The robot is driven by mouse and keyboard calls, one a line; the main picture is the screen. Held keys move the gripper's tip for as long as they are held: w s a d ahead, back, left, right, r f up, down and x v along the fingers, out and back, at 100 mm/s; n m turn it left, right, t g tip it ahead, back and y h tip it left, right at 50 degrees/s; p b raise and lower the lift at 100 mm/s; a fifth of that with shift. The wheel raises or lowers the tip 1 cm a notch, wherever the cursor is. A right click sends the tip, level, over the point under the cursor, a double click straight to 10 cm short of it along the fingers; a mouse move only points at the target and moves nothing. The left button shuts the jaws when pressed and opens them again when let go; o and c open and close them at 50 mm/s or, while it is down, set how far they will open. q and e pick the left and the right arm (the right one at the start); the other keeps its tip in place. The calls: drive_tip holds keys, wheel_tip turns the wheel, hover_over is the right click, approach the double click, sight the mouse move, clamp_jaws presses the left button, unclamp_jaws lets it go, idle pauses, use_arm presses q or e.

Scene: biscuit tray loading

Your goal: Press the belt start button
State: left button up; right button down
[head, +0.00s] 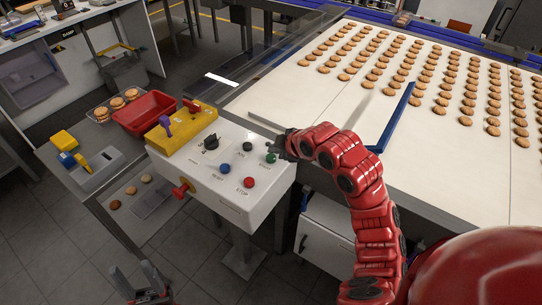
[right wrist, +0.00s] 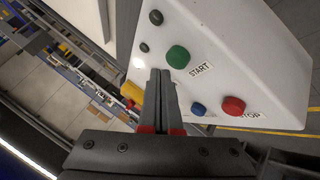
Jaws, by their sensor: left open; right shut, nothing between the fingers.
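The green start button (head: 270,158) sits on the top right of the white control box (head: 210,184), and in the right wrist view it shows beside the START label (right wrist: 178,57). My right gripper (head: 284,145) is shut and empty, close beside the green button at the box's right edge. In the right wrist view its fingertips (right wrist: 160,72) point at the box just left of and below the button. I cannot tell whether they touch the box. My left gripper (head: 143,285) is open and empty, low at the bottom left of the head view.
Near the green button are a blue button (head: 225,168), a red stop button (head: 249,182) and a black knob (head: 211,142). The wide belt (head: 290,99) carries many rows of biscuits. A red bin (head: 144,113) and a yellow box (head: 180,125) stand behind the control box.

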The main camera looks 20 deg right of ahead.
idle(0.5)
drive_tip(key=shift+f+b, duration=0.4)
drive_tip(key=shift+b, duration=0.05)
